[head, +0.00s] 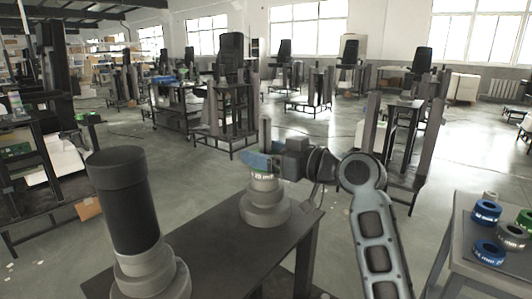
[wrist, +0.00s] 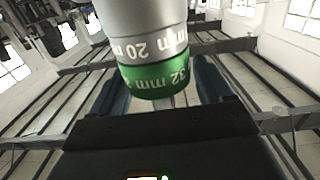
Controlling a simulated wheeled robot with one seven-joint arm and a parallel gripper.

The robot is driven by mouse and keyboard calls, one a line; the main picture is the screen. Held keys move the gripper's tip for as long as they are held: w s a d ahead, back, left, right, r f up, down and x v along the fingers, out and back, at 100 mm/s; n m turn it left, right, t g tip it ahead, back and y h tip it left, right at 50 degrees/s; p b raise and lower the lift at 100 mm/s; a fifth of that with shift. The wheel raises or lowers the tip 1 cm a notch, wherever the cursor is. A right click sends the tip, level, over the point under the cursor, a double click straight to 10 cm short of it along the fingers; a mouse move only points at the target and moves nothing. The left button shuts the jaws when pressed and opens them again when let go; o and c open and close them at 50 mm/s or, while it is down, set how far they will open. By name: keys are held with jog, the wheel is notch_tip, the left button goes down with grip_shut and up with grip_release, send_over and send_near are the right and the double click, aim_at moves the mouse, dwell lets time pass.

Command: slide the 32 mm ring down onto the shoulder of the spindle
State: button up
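The spindle stands on the dark table; its stepped grey base (head: 266,208) and thin upright post (head: 266,130) show in the head view. A grey ring-like band with white lettering (head: 263,177) sits above the base; in the wrist view this grey part (wrist: 150,30) reads 20 mm. The green 32 mm ring (wrist: 160,76) lies directly against it, around the post. The ring's seat is partly hidden by the fingers.
A tall dark cylinder (head: 123,200) on a stepped grey base stands at the left of the table. A side table (head: 462,235) at the right holds several loose rings, among them a blue one (head: 487,211). Open floor lies behind the work table.

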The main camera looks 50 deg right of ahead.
jog(key=o, duration=0.3)
jog(key=s, duration=0.7)
jog(key=shift+s+d+r+b, duration=0.15)
jog(key=shift+s+b, duration=0.2)
jog(key=shift+s, duration=0.05)
dwell(0.5)
